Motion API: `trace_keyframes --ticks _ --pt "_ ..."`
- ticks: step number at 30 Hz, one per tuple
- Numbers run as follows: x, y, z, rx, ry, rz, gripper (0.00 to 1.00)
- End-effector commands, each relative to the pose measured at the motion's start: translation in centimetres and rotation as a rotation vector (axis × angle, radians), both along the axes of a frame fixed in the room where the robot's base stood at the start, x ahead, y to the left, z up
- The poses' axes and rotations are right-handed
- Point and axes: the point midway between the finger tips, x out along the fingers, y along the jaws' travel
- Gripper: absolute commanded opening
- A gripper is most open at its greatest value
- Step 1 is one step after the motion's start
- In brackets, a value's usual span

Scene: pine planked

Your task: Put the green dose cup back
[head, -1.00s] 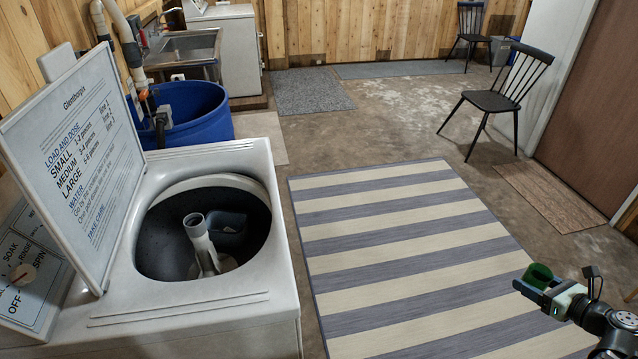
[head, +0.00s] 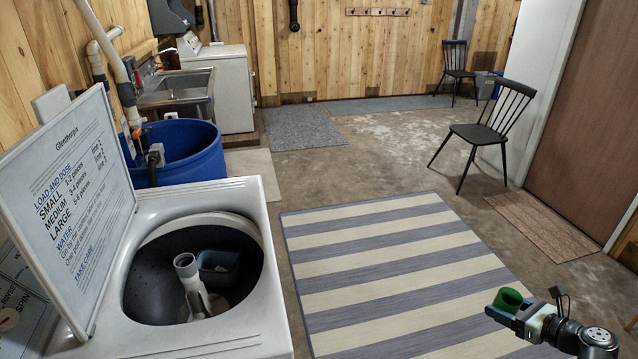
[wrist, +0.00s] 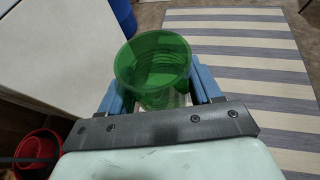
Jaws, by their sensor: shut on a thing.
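The green dose cup (head: 508,299) is held in my gripper (head: 520,313) at the lower right of the head view, above the striped rug. In the wrist view the translucent green cup (wrist: 153,68) sits between the two blue fingers of my gripper (wrist: 160,90), which are shut on it. Its open mouth shows and it looks empty. The open top-loading washer (head: 270,320) stands at the left with its lid (head: 75,200) raised. The lid carries printed load and dose text. A dark blue-grey item (head: 218,262) lies in the drum beside the pale agitator (head: 190,275).
A blue tub (head: 190,165) stands behind the washer, with a sink (head: 175,85) and white machine (head: 230,85) beyond. Two black chairs stand at the right. A red bucket (wrist: 38,148) shows in the wrist view. The striped rug (head: 390,260) is clear.

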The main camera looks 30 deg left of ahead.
Motion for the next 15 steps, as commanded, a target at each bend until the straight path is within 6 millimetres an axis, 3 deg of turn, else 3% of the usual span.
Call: trace_keyframes --ticks 3,15 --pt "-0.4 3.6 0.4 0.0 -0.001 0.061 0.35" --pt "-1.3 14.6 1.9 0.0 -0.002 0.251 0.35"
